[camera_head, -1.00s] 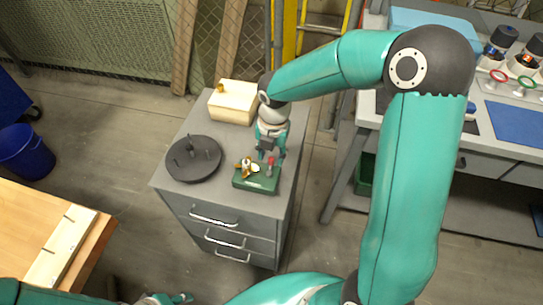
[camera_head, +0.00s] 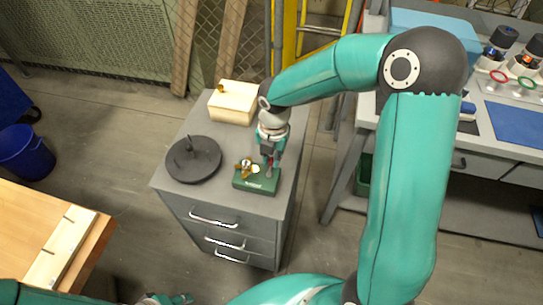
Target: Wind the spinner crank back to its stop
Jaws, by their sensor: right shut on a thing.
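The spinner has a green base (camera_head: 262,184) on top of the grey drawer cabinet (camera_head: 169,187), with a brass part (camera_head: 243,168) and a pale disc on it. The crank's red handle (camera_head: 269,171) stands at the right of the base and is mostly hidden by my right gripper (camera_head: 270,160). My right gripper reaches down from behind and is shut on this handle. My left gripper (camera_head: 172,299) shows only in part at the bottom edge; its jaws cannot be made out.
A round dark plate (camera_head: 205,160) with an upright post lies left of the spinner. A cream box (camera_head: 233,103) with a brass knob stands behind. A wooden table (camera_head: 30,215) is at left, a workbench (camera_head: 490,145) at right. The cabinet's front corner is clear.

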